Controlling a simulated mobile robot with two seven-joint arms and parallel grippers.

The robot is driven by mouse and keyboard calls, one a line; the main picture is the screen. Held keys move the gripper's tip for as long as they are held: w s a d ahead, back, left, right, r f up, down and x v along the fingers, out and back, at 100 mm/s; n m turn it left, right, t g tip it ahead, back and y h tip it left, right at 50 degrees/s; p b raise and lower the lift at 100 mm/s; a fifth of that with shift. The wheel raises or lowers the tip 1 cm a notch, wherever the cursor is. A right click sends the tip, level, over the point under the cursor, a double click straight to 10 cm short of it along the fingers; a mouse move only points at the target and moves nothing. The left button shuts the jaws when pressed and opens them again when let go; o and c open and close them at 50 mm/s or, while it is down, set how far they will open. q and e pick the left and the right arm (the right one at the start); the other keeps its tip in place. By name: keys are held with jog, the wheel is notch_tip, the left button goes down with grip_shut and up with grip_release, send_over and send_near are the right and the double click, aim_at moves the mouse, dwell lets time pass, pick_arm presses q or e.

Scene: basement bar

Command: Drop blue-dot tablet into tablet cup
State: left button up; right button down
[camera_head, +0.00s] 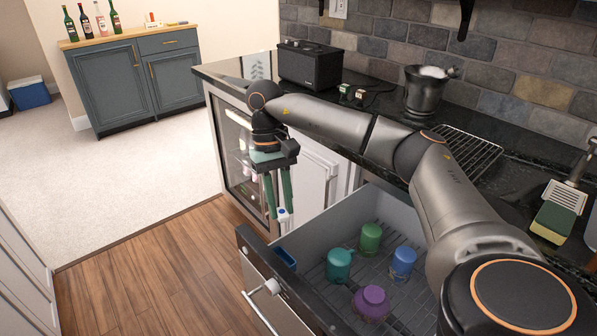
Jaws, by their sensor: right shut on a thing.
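My right gripper (278,208) hangs above the front left corner of the open drawer, its green fingers pointing down. It is shut on a small white tablet with a blue spot (282,214), which shows at the fingertips. Below it, a small blue open cup (285,258) sits at the inner left side of the drawer; it looks like the tablet cup, and its inside is hard to see. The tablet is above this cup and apart from it. My left gripper is not in view.
The open drawer (318,300) holds a teal mug (339,265), a green cup (370,238), a blue cup (403,262) and a purple cup (371,301) on a rack. The black counter (390,135) behind carries a black speaker box (310,65) and an ice bucket (425,92).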

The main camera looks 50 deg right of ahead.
pick_arm(q)
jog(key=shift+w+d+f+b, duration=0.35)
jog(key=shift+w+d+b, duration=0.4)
jog(key=shift+b, duration=0.2)
pick_arm(e)
notch_tip(320, 180, down, 3)
jog(key=shift+f, duration=0.15)
jog(key=c, duration=1)
grip_release()
jog(key=o, duration=0.4)
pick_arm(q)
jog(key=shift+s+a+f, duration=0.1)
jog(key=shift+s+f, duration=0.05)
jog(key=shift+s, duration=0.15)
